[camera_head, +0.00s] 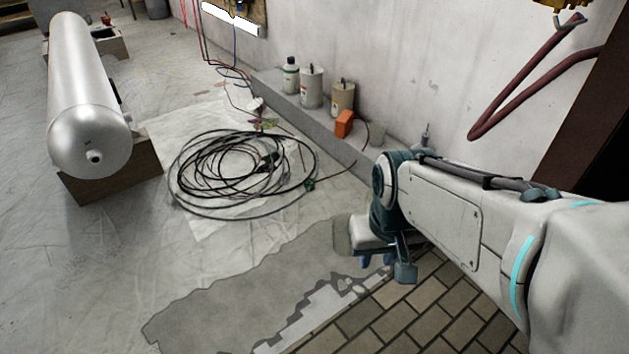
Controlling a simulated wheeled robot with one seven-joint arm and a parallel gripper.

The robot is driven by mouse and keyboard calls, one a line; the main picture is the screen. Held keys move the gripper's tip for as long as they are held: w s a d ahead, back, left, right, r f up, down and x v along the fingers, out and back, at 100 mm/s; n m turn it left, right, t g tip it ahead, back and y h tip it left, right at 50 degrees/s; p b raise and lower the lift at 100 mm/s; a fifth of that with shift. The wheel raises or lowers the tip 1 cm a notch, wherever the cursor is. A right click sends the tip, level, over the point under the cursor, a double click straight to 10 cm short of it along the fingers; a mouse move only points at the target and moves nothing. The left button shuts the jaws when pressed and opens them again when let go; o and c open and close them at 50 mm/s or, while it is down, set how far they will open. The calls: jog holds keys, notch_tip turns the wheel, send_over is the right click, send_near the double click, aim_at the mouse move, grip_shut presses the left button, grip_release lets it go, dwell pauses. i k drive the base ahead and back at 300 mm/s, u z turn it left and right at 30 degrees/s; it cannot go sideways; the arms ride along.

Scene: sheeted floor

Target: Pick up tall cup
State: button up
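I cannot clearly single out a tall cup. A pale grey cup-like shape (377,133) stands on the low ledge by the wall, just beyond my arm, and is hard to make out against the wall. To its left on the ledge stand a tan cylindrical container (343,98), a whitish cylindrical container (312,88) and a grey bottle with a dark cap (290,76). My gripper (376,260) points down over the floor, nearer than the ledge and apart from these things. Its fingers are mostly hidden by the wrist, and nothing held shows.
An orange block (344,123) sits on the ledge (270,88). A coil of black cable (240,175) lies on the sheeted floor. A large metal tank (85,100) rests on blocks at left. Dark red pipes (520,90) run along the right wall. Floor in front is clear.

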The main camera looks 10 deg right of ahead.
aim_at(341, 245)
jog(key=u, duration=0.45)
jog(key=i, duration=1.4)
jog(key=z, duration=0.75)
